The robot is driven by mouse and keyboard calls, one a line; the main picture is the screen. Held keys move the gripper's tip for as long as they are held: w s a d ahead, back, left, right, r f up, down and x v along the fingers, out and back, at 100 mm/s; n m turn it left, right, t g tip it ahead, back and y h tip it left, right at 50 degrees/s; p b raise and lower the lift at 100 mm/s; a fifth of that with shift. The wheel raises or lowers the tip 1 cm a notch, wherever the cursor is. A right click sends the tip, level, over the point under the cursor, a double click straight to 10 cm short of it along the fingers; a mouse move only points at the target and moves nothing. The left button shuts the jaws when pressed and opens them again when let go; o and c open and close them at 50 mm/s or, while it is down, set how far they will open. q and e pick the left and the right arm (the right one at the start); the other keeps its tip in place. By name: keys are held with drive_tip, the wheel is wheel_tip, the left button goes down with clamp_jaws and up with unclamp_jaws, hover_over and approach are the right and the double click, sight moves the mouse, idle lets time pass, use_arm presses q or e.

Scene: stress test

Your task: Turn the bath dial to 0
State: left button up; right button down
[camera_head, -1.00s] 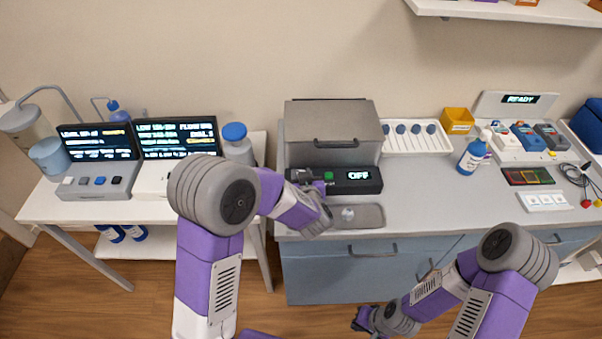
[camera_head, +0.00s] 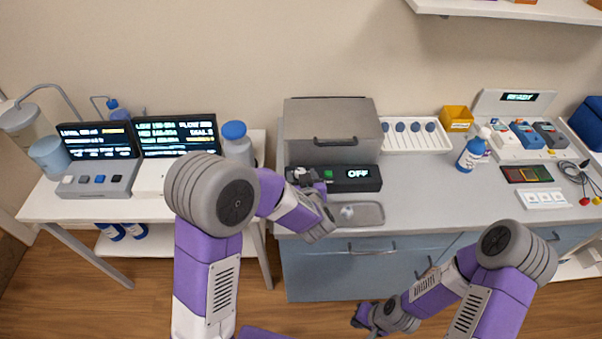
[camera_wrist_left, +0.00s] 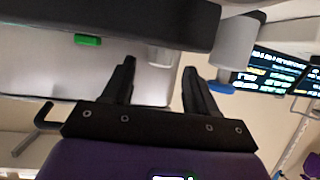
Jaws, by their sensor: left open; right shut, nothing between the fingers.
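The bath is a grey box (camera_head: 334,116) with a closed lid and handle on the counter. Its black front panel (camera_head: 375,183) has a green button (camera_head: 328,174) and a display (camera_head: 358,174) reading OFF. In the left wrist view the open fingers (camera_wrist_left: 158,68) point towards the panel (camera_wrist_left: 120,18), with the green button (camera_wrist_left: 88,40) to one side. A small pale form shows between the fingertips; I cannot tell whether it is the dial. My right gripper (camera_head: 364,318) is shut and empty, low before the cabinet.
A grey tray (camera_head: 368,214) lies before the panel. A white rack (camera_head: 418,139), a blue bottle (camera_head: 470,156) and a READY device (camera_head: 517,98) stand to the right. A blue-capped bottle (camera_head: 238,150) and instrument screens (camera_head: 175,137) are on the left table.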

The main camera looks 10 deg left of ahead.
use_arm(q)
drive_tip(key=p+v, duration=0.1)
drive_tip(key=v, duration=0.4)
drive_tip(key=shift+s+d+r, duration=0.1)
drive_tip(key=shift+s+r, duration=0.1)
idle(0.3)
